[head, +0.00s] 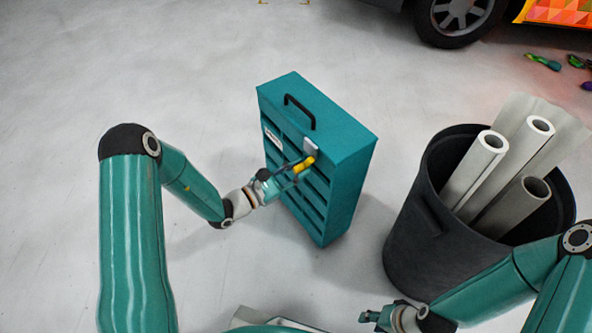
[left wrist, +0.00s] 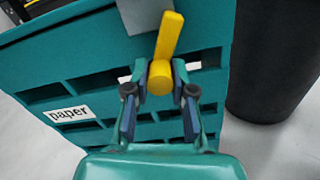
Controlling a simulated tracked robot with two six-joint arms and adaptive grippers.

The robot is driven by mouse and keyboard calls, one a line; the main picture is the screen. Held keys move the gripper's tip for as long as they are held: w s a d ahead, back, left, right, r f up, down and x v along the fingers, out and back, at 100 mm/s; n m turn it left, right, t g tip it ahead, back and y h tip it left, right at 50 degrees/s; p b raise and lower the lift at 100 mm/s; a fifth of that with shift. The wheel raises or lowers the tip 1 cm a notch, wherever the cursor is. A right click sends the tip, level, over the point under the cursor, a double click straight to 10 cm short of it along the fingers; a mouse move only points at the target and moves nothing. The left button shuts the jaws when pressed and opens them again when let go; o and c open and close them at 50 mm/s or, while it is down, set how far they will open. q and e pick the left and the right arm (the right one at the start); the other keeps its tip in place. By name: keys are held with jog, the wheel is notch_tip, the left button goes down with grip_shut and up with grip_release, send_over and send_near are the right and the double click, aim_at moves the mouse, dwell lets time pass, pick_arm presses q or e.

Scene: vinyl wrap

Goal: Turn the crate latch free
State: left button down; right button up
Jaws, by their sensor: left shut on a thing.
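The teal crate (head: 341,139) stands upright on the floor, with a black handle on top and slots in its front. Its yellow latch (head: 304,164) sits on the front near the top, below a grey plate (head: 311,147). In the left wrist view the latch (left wrist: 167,42) points up and slightly right from its round hub. My left gripper (head: 293,171) is shut on the latch; its fingers (left wrist: 160,78) lie on both sides of the hub. My right gripper (head: 384,318) is low at the front, away from the crate; its fingers are too small to judge.
A black bin (head: 420,235) with several rolls (head: 476,168) stands right of the crate. A "paper" label (left wrist: 69,114) is on the crate front. A vehicle wheel (head: 458,18) and small coloured items (head: 543,62) are at the back right. The floor left of the crate is clear.

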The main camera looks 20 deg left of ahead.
pick_arm(q)
jog(key=m+b, duration=0.1)
jog(key=m, duration=0.2)
jog(key=shift+f+m, duration=0.1)
jog(key=shift+m, duration=0.3)
jog(key=m+b, duration=0.1)
jog(key=m, duration=0.1)
jog(key=shift+m, duration=0.3)
jog(key=m+b, duration=0.2)
jog(key=m, duration=0.1)
jog(key=shift+m, duration=0.3)
jog(key=shift+d+m+b, duration=0.1)
jog(key=shift+m+b, duration=0.75)
jog(key=shift+m, duration=0.45)
jog(key=shift+s, duration=0.1)
jog(key=c, duration=1)
grip_release()
jog(key=shift+o, duration=0.2)
